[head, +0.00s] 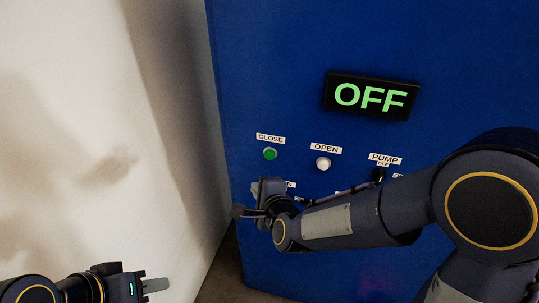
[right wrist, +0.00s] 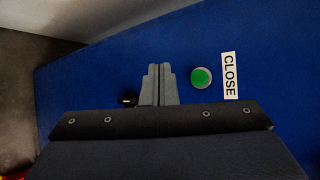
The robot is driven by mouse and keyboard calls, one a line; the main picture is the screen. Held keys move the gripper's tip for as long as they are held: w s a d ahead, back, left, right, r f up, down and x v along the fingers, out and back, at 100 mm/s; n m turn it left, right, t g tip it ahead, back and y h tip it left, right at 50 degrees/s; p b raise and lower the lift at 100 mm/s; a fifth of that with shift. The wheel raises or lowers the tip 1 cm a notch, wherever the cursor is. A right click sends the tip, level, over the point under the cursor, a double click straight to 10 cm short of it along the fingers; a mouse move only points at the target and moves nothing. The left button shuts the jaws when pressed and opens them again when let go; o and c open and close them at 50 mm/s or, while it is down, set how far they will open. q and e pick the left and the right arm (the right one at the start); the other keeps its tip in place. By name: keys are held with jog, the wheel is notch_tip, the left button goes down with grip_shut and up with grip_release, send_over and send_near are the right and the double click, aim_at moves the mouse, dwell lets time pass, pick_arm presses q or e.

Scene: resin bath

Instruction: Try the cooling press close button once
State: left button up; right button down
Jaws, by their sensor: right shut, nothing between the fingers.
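The green close button (head: 270,154) sits on the blue press panel, under a white CLOSE label (head: 270,139). In the right wrist view the button (right wrist: 202,78) is just right of my right gripper's fingertips, beside the CLOSE label (right wrist: 230,76). My right gripper (right wrist: 159,70) is shut and empty. In the head view my right gripper (head: 262,184) is below the button, apart from it in the picture; its distance from the panel is hard to tell. My left gripper (head: 155,285) is at the lower left, away from the panel; its finger opening is unclear.
A white OPEN button (head: 323,163) and a black PUMP switch (head: 378,174) are right of the close button. A display (head: 371,95) reads OFF in green. My right arm covers lower controls. A pale wall (head: 100,130) stands left of the blue cabinet (head: 270,60).

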aim_at(270, 154)
jog(key=w+d+b, duration=0.2)
jog(key=w, duration=0.6)
jog(key=shift+w+d, duration=0.2)
jog(key=shift+d, duration=0.2)
jog(key=shift+w, duration=0.1)
dwell(1.7)
jog(key=shift+w+d+b, duration=0.1)
jog(key=shift+w+b, duration=0.2)
jog(key=shift+b, duration=0.1)
jog(key=shift+w+d+b, duration=0.2)
jog(key=shift+w+b, duration=0.15)
jog(key=shift+w, duration=0.2)
dwell(0.6)
jog(key=shift+s, duration=0.1)
jog(key=shift+s+a, duration=0.3)
jog(key=shift+s, duration=0.55)
